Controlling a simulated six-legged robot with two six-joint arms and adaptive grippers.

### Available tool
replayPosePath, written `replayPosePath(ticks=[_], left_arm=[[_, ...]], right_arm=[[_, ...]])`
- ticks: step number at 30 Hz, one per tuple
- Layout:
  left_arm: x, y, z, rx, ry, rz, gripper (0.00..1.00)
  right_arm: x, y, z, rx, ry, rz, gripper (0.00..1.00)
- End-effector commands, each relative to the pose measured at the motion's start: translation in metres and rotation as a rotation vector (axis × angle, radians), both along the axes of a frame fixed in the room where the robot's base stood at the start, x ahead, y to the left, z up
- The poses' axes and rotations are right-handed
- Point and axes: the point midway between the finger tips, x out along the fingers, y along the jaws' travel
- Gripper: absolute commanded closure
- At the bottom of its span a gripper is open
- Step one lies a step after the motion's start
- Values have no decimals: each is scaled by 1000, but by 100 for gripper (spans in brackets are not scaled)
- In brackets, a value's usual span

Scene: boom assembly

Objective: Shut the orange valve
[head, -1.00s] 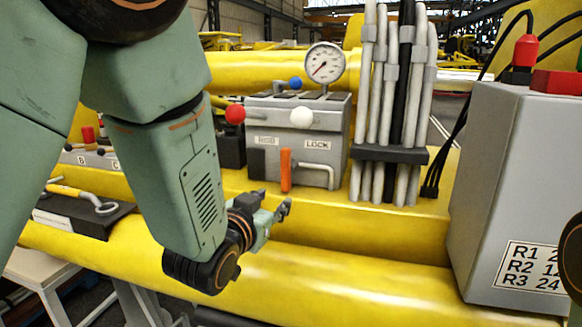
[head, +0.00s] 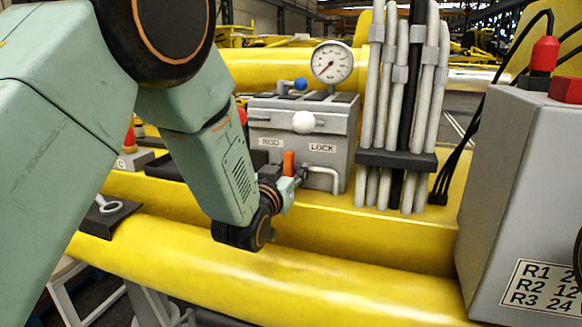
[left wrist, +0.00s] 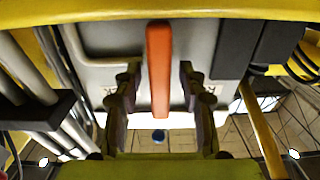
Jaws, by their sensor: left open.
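The orange valve (head: 289,160) is a flat upright lever on the front of a grey valve box (head: 335,165), between the RGD-like label and the LOCK label. Its lower part is hidden by my left gripper (head: 295,184) in the head view. In the left wrist view the orange lever (left wrist: 159,70) runs straight down the middle, between the two fingers of my left gripper (left wrist: 158,100). The fingers are open, with a gap on each side of the lever. My right gripper is not in view.
A bent grey pipe (head: 325,172) is just right of the lever. The box carries a white knob (head: 303,122), a blue knob (head: 300,84) and a gauge (head: 332,62). Grey hoses (head: 400,100) stand to the right. A yellow boom tube (head: 350,275) runs below.

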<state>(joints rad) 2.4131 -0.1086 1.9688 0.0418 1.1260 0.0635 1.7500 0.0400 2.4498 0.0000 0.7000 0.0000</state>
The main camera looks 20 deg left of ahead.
Motion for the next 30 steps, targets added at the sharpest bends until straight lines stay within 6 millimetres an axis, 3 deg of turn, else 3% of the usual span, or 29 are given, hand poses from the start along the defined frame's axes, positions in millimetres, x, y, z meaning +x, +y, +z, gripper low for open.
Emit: replayPosePath(ticks=[9, 23, 30], left_arm=[[4, -2, 0, 0, -1, 1, 59], [4, -2, -1, 0, 1, 0, 98], [3, -2, -1, 5, 2, 1, 100]], right_arm=[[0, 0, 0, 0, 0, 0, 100], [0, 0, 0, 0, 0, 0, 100], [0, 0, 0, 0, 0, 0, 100]])
